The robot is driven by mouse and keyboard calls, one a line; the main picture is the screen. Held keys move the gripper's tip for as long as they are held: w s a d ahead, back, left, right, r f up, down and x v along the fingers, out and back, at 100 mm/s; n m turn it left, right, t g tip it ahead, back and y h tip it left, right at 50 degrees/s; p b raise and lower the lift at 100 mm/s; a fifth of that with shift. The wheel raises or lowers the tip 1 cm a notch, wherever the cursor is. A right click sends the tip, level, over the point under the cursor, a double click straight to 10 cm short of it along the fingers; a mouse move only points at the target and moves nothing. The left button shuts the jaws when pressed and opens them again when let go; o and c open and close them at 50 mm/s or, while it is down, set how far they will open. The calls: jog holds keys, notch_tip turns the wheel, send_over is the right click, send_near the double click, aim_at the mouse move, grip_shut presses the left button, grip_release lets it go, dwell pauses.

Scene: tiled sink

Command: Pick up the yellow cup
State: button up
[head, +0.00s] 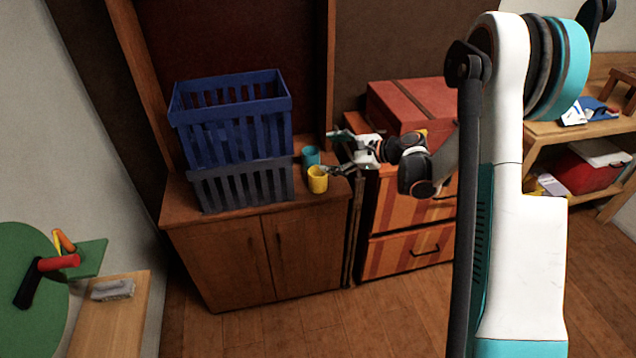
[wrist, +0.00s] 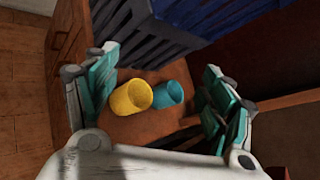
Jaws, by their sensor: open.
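The yellow cup (head: 317,180) stands on top of a brown wooden cabinet (head: 215,255), near its right front corner. In the wrist view the yellow cup (wrist: 127,98) shows between my fingers, nearer the left one. A teal cup (head: 310,156) stands just behind it; in the wrist view the teal cup (wrist: 168,94) is right beside it. My gripper (head: 332,152) is open and empty, coming in from the right side of the cabinet top. Its fingers (wrist: 152,92) spread to either side of both cups. I cannot tell whether a finger touches either cup.
Stacked blue and dark crates (head: 240,125) take up the cabinet's left and middle, close to the cups. An orange drawer unit with a red top (head: 410,105) stands to the right. A wooden shelf (head: 590,125) with items stands further right. Floor in front is clear.

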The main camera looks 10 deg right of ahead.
jog(key=w+d+f+m+t+y, duration=0.15)
jog(key=d+f+m, duration=0.25)
jog(key=f, duration=0.4)
jog(key=m+t+y, duration=0.2)
jog(key=m, duration=0.2)
send_near(325, 176)
jog(key=shift+h, duration=0.25)
jog(key=x, duration=0.2)
jog(key=b+x, duration=0.1)
jog(key=x, duration=0.2)
jog(key=f+b+x, duration=0.1)
jog(key=x, duration=0.1)
jog(key=shift+w+d, duration=0.15)
jog(key=shift+w, duration=0.5)
jog(key=shift+s+a+r+b+x, duration=0.1)
jog(key=shift+b+x, duration=0.35)
jog(key=shift+x, duration=0.45)
jog(key=shift+s+a+r+b+x, duration=0.1)
jog(key=shift+b+x, duration=0.35)
jog(key=shift+x, duration=0.45)
jog(key=shift+s+a+r+b+x, duration=0.1)
jog(key=shift+b+x, duration=0.35)
jog(key=shift+x, duration=0.5)
jog(key=shift+r, duration=0.1)
jog(key=c, duration=1.2)
